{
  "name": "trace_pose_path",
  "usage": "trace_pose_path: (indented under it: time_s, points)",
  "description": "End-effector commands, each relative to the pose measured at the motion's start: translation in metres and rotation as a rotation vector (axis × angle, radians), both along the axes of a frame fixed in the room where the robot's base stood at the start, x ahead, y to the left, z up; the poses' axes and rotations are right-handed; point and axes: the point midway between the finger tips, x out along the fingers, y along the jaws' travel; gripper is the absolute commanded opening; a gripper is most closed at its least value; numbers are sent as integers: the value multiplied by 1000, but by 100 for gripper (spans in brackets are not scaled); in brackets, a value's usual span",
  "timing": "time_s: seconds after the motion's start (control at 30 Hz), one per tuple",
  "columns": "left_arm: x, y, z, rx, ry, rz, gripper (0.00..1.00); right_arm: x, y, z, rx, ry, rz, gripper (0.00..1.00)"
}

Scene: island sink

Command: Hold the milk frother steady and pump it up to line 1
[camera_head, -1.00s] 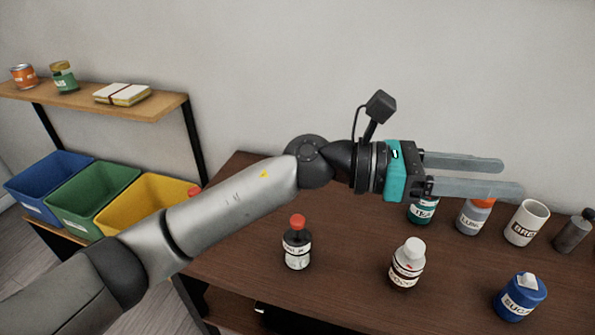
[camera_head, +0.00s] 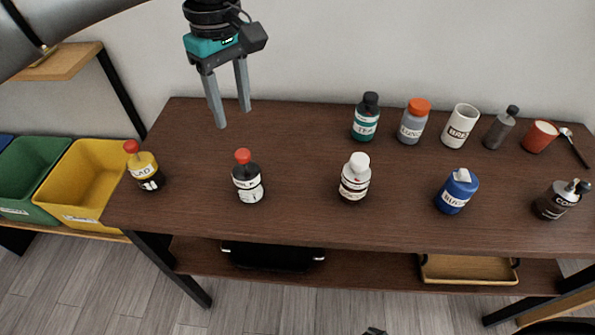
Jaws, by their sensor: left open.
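My left gripper (camera_head: 233,118) hangs from the top left, its two grey fingers pointing down, apart and empty. It is above the back left part of the dark wooden table (camera_head: 290,140). No thing in view can be clearly told as the milk frother, and no line 1 mark can be made out. A red-capped dark bottle (camera_head: 248,183) with a white label stands below and right of the gripper. A grey container with a dark top (camera_head: 500,130) stands at the back right.
Other labelled containers stand on the table: a yellow bottle (camera_head: 146,172), a white-capped bottle (camera_head: 354,180), a blue one (camera_head: 456,192), a teal one (camera_head: 366,120) and a white cup (camera_head: 461,126). Yellow (camera_head: 85,180) and green bins stand at left.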

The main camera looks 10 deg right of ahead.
Motion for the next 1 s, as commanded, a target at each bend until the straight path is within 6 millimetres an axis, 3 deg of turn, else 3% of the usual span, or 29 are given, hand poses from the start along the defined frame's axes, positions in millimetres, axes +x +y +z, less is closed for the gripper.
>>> trace_pose_path:
  time_s: [0.03,0.2,0.3,0.4,0.57,0.7,1.0]
  points:
    - [0,0,0,-1,0,0,50,32,1,12,2,-75,57,100]
    - [-1,-1,0,-3,1,0,50,117,28,62,41,-311,266,100]
    - [-1,-1,0,-3,1,0,50,154,56,99,82,-448,410,100]
    - [-1,-1,0,-3,1,0,50,175,90,140,142,-573,561,100]
    - [-1,-1,0,-4,2,0,50,171,144,200,267,-727,795,100]
    - [-1,-1,0,-4,2,0,50,143,180,247,394,-813,972,100]
    - [-1,-1,0,-4,2,0,50,115,185,328,565,-838,1064,100]
